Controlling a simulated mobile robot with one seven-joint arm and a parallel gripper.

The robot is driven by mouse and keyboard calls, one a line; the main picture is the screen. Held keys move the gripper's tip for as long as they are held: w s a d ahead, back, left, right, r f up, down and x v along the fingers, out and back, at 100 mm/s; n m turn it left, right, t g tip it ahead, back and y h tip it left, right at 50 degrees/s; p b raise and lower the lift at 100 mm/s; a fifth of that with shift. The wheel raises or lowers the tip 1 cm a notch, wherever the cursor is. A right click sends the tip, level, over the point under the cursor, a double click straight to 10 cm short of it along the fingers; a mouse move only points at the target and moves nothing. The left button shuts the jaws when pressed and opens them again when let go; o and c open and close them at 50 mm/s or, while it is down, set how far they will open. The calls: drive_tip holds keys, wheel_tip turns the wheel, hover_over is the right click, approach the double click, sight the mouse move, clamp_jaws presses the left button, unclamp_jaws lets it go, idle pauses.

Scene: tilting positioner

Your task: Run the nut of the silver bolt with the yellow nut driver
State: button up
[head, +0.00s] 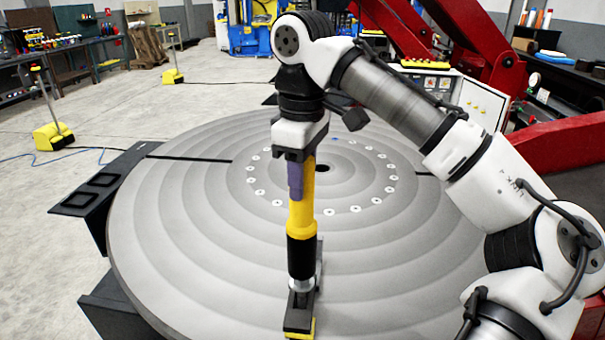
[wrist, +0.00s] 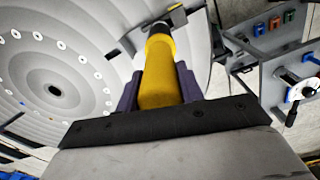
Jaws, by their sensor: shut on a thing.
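The yellow nut driver (head: 302,218) stands about upright, with a black lower section and a silver end at the bottom. My gripper (head: 300,180) is shut on its upper yellow part from above. In the wrist view the purple fingers of my gripper (wrist: 159,88) lie on both sides of the nut driver (wrist: 157,72). The driver's lower end is at a dark clamp (head: 304,318) with a yellow front end, near the front edge of the round table. The silver bolt and its nut cannot be made out there, so I cannot tell whether the driver sits on the nut.
The large round grey table (head: 180,230) has a ring of pale holes around its centre and is mostly clear. A panel (wrist: 285,75) with coloured items stands at the right in the wrist view. Red machine arms (head: 500,60) rise behind at the right.

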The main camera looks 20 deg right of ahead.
sight(302, 211)
drive_tip(key=shift+r, duration=0.1)
drive_tip(key=m+p, duration=0.1)
drive_tip(key=m, duration=0.4)
drive_tip(key=shift+p, duration=0.3)
drive_tip(key=m, duration=0.7)
idle(0.8)
drive_tip(key=shift+f+b, duration=0.75)
drive_tip(key=shift+f, duration=1.25)
drive_tip(key=shift+r, duration=0.1)
drive_tip(key=shift+s+f+p, duration=0.1)
drive_tip(key=shift+f+p, duration=0.6)
drive_tip(key=shift+f, duration=1)
idle(1.8)
